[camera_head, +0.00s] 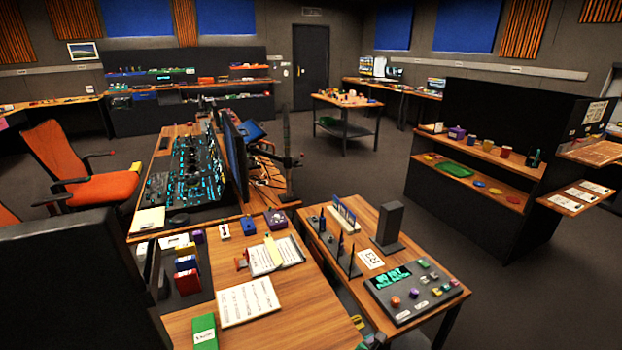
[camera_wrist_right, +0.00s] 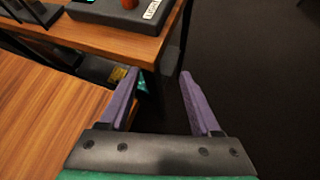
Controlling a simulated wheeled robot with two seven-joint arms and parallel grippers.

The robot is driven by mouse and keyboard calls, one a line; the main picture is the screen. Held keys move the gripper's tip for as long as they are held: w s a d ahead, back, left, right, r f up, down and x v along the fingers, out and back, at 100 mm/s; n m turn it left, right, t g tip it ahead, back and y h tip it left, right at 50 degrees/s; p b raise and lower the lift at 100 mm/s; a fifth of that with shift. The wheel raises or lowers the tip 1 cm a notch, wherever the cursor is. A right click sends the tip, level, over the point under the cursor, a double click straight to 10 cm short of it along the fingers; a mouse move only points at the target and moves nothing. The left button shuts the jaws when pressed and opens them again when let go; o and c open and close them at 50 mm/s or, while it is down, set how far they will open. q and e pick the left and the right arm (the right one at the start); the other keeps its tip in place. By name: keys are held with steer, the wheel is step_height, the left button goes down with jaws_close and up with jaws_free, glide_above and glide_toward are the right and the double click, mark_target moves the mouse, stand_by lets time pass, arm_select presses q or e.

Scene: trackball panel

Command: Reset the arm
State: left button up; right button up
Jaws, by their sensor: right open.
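My right gripper (camera_wrist_right: 160,75) shows in the right wrist view with two purple fingers spread apart and nothing between them. It is near the corner of a wooden table, with dark floor behind its right finger. The dark trackball panel (camera_head: 408,298) lies on the right-hand small table in the head view, with a lit green display and several coloured balls and buttons. Part of the panel (camera_wrist_right: 95,10) shows at the top of the right wrist view, apart from the fingers. My left gripper is not in view.
The small table (camera_head: 345,278) also holds a dark upright block (camera_head: 390,222) and thin upright stands. A wooden desk (camera_head: 290,318) with papers and boxes adjoins it on the left. Dark floor (camera_head: 520,310) is free on the right, before a black shelf unit (camera_head: 475,212).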

steer(key=s+d+f+m+g+y, duration=0.25)
steer(key=s+f+m+g, duration=0.2)
steer(key=s+f, duration=0.8)
steer(key=s+f+m+y, duration=0.1)
steer(key=s+f+m, duration=0.3)
steer(key=s, duration=0.5)
steer(key=s+d+f+m+g+y+b, duration=0.1)
steer(key=s+f+m+y, duration=0.1)
steer(key=s+f+m, duration=0.3)
steer(key=s+f+m+g+y, duration=0.1)
steer(key=s+f+m, duration=0.3)
steer(key=s+m, duration=0.5)
steer(key=s+y, duration=0.1)
steer(key=s, duration=0.4)
steer(key=shift+s+d+f, duration=0.2)
steer(key=shift+s, duration=0.2)
